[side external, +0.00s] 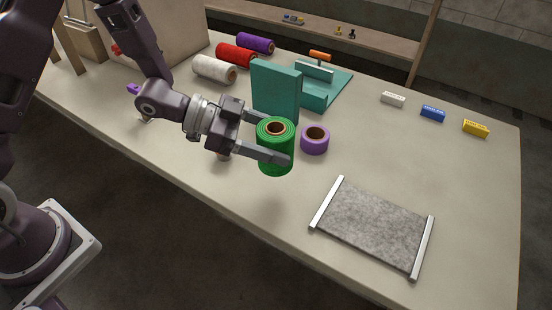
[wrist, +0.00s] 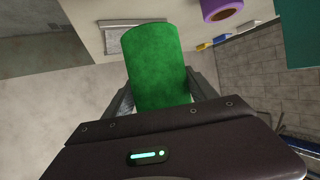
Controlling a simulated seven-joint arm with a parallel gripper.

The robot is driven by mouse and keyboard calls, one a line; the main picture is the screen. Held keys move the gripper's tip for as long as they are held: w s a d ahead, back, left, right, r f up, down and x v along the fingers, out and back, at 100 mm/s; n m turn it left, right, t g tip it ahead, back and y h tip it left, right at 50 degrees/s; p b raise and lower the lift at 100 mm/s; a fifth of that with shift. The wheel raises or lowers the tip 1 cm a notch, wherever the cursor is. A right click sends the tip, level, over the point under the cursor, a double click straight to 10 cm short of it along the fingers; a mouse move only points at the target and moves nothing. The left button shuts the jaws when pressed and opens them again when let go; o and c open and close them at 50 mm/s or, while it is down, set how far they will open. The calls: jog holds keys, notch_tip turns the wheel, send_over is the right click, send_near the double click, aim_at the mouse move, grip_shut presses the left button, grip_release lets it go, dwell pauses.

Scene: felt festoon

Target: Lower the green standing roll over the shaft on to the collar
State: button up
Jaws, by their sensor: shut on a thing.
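The green roll (side external: 276,150) is upright, with a brown core opening at its top. My gripper (side external: 277,143) is shut on it, one finger on each side, and holds it near the table's front edge. The green roll (wrist: 157,65) also fills the middle of the wrist view between the fingers (wrist: 160,92). I cannot tell how far its lower end is above the table. I cannot make out the shaft or the collar in either view.
A teal block (side external: 275,92) stands just behind the roll, and a purple roll (side external: 315,140) is close on its right. A grey felt mat (side external: 375,226) with metal end bars lies front right. White (side external: 211,69) and red (side external: 235,54) rolls lie at the back left. The right middle is clear.

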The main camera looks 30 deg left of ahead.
jog(key=a+r, duration=0.2)
jog(key=a, duration=0.6)
jog(key=w+a+r+n+t, duration=0.1)
jog(key=a+r, duration=0.2)
jog(key=a, duration=0.5)
jog(key=shift+w+a+r+y, duration=0.15)
jog(key=shift+r+y, duration=0.15)
jog(key=shift+f, duration=2.95)
jog(key=shift+f, duration=1.05)
jog(key=o, duration=1.7)
jog(key=shift+f, duration=0.1)
